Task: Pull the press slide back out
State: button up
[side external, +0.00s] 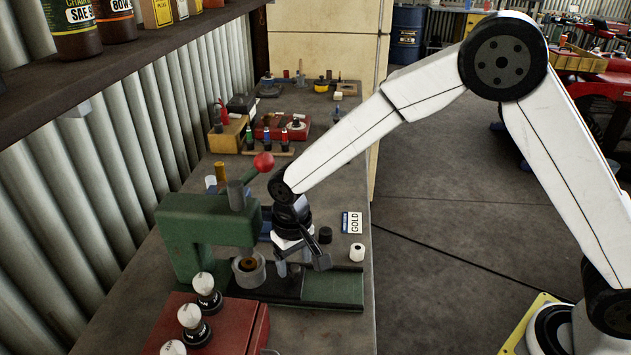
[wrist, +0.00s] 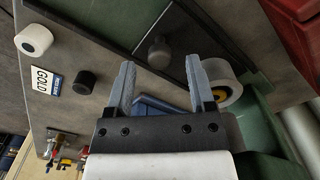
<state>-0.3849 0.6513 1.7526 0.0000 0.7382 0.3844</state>
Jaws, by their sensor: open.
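The green press (side external: 205,225) stands on the bench, with a red-knobbed lever (side external: 263,162) at its top. Its dark slide (side external: 283,288) lies on the green base rail and carries a grey ring (side external: 249,277) with a brass-coloured centre, under the press head. The slide also shows as a dark plate in the wrist view (wrist: 182,22), with a grey knob (wrist: 159,52) standing on it. My gripper (side external: 301,264) is open above the rail, to the right of the ring. In the wrist view, the knob appears between and just beyond my open fingertips (wrist: 160,68); contact is not visible.
A white roll (side external: 357,252), a black cylinder (side external: 325,235) and a GOLD card (side external: 352,222) lie on the bench right of my gripper. A red box (side external: 255,328) with white-topped stamps stands in front of the press. The outer rail end (side external: 345,288) is clear.

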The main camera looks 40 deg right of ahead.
jog(key=shift+f, duration=0.8)
grip_shut()
dwell(1.0)
